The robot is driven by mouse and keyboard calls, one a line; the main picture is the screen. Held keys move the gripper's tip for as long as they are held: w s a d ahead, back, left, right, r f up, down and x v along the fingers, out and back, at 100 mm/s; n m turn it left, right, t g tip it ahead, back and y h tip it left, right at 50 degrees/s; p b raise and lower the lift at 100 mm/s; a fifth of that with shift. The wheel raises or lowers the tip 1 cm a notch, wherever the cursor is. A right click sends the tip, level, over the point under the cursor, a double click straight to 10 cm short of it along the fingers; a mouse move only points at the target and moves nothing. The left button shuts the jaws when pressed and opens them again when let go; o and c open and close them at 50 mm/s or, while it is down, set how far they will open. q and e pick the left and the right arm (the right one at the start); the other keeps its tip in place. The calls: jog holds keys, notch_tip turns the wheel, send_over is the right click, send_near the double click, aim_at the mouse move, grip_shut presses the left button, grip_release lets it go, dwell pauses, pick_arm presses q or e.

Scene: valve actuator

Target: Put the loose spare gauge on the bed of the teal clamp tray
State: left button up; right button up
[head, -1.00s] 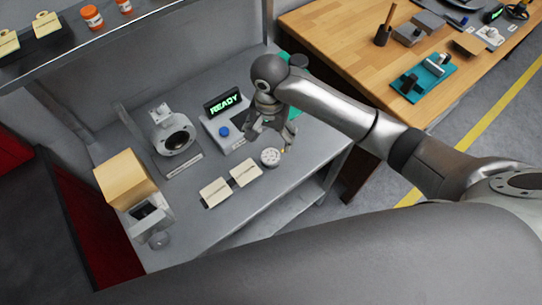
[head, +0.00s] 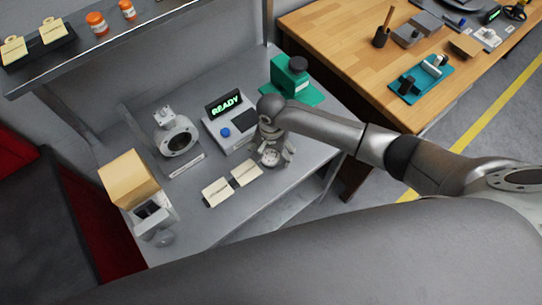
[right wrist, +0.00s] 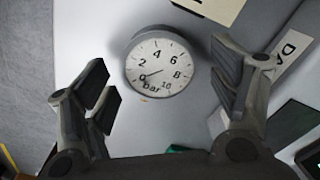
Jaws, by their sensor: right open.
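The spare gauge (head: 271,157) is a round, white-faced dial lying face up on the grey table, partly covered by my right gripper in the head view. The right wrist view shows its dial (right wrist: 160,66) marked in bar, between the open fingers. My right gripper (head: 271,160) is open and points down over the gauge; the fingers (right wrist: 163,75) stand apart on either side of it, with visible space between. The teal clamp tray (head: 436,87) is on the wooden bench at upper right, with a dark block and a light cylindrical part on it. My left gripper is out of view.
Two cream tags (head: 216,192) lie left of the gauge. A READY display unit (head: 226,121), a grey flanged valve body (head: 177,142) and a teal fixture (head: 290,82) stand behind. A gap separates the grey table from the wooden bench (head: 340,50).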

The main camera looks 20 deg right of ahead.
aim_at(272, 155)
jog(key=c, duration=1.3)
jog(key=shift+w+r, duration=0.1)
jog(key=shift+r, duration=0.4)
notch_tip(272, 155, up, 2)
jog(key=shift+r, duration=0.15)
jog(key=s+d+r+b, duration=0.1)
jog(key=s+d+r, duration=0.1)
jog(key=s+r, duration=0.1)
jog(key=s+d+r+b, duration=0.1)
jog(key=s+d+r, duration=0.2)
jog(key=s, duration=0.1)
jog(key=s+d+r+b, duration=0.1)
jog(key=s+d+r, duration=0.2)
jog(key=s, duration=0.1)
jog(key=shift+s+d+r, duration=0.1)
jog(key=shift+d+r, duration=0.15)
jog(key=shift+r, duration=0.15)
